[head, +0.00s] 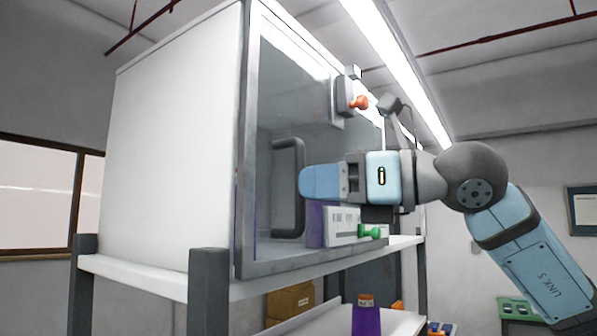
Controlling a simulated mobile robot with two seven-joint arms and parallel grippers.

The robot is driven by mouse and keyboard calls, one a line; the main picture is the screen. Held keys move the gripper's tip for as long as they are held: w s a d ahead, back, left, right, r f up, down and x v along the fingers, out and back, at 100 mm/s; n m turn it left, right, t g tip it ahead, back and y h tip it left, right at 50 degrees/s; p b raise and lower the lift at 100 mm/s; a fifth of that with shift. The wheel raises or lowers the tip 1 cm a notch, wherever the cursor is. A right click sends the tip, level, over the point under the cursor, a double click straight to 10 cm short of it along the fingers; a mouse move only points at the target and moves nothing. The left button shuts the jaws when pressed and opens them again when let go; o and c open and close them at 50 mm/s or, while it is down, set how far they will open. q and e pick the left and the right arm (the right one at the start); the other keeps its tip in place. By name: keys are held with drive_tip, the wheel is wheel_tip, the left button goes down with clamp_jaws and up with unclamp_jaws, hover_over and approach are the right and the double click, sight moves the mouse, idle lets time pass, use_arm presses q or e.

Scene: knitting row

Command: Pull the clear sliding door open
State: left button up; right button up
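The clear sliding door (300,135) is on the front of a white cabinet with a grey frame. Its dark grey upright bar handle (289,190) is at the door's left part. My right gripper (318,182) comes in from the right with its blue fingertip pointing left at the handle. My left gripper is not in view.
The cabinet stands on a white shelf (300,283) with grey posts. An orange knob (359,102) is above my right gripper and a green knob (370,232) below it.

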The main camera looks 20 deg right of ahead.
sight(300, 221)
drive_tip(key=x, duration=0.3)
drive_tip(key=shift+w+a+p, duration=0.1)
drive_tip(key=shift+p, duration=0.25)
clamp_jaws()
